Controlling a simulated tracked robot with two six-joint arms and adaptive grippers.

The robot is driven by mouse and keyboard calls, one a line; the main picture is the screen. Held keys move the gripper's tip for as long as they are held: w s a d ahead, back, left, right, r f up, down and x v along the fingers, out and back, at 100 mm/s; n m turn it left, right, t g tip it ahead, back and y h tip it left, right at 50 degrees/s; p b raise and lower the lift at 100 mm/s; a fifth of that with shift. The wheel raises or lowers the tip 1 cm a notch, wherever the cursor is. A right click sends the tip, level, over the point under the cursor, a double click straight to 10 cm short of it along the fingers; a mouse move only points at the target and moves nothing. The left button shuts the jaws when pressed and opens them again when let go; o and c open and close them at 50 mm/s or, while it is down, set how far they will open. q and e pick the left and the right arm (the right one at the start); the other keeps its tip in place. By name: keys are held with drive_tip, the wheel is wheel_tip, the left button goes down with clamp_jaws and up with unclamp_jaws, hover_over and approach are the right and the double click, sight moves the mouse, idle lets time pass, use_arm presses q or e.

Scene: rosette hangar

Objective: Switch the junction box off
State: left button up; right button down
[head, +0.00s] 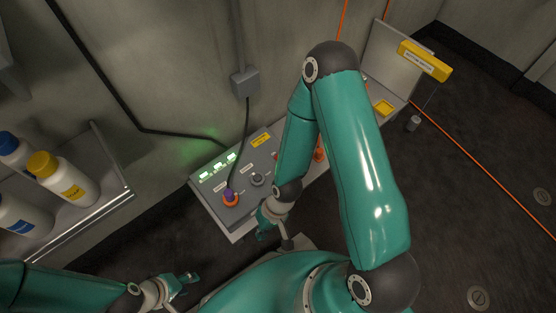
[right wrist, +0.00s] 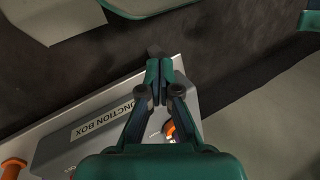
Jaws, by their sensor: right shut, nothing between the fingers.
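The grey junction box (head: 205,190) sits low against the wall in the head view. Its top carries a row of green lights (head: 218,167), a dark round knob (head: 257,180) and an orange and purple plug-like part (head: 230,197) with a black cable. In the right wrist view the label "JUNCTION BOX" (right wrist: 102,119) shows on its face, and an orange ring-like part (right wrist: 169,129) is partly hidden by my gripper. My right gripper (head: 264,232) is shut and empty by the box's front edge; its fingertips also show in the right wrist view (right wrist: 159,66). My left gripper (head: 188,281) hangs low, away from the box.
A shelf (head: 85,222) with white bottles (head: 68,179) stands at the left. A grey wall box (head: 245,82) sits above. Dark floor lies right.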

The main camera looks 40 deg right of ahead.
drive_tip(key=w+d+r+h+p, duration=0.1)
drive_tip(key=w+d+h+p, duration=0.1)
drive_tip(key=w+d, duration=0.3)
drive_tip(key=w+d+r+m+h+p, duration=0.1)
drive_tip(key=w+d+h+p, duration=0.2)
drive_tip(key=w+d+h, duration=0.2)
drive_tip(key=w+d+r+h+p, duration=0.1)
drive_tip(key=w+d+h+p, duration=0.1)
drive_tip(key=d, duration=0.4)
drive_tip(key=shift+w+d+r+m+g+h+p, duration=0.1)
drive_tip(key=shift+w+r+m+g+h+p, duration=0.1)
drive_tip(key=shift+w+h, duration=0.4)
drive_tip(key=shift+w+r+m+g+h+p, duration=0.1)
drive_tip(key=shift+w+r+m+h+p, duration=0.15)
drive_tip(key=shift+w, duration=0.55)
drive_tip(key=w+d+r+m+t+h, duration=0.1)
drive_tip(key=w+d+r+t+h, duration=0.1)
drive_tip(key=w, duration=0.3)
drive_tip(key=shift+w+d+r+h, duration=0.35)
drive_tip(key=shift+w+d+r, duration=0.05)
drive_tip(key=shift+d+r, duration=0.25)
drive_tip(key=shift+f, duration=0.15)
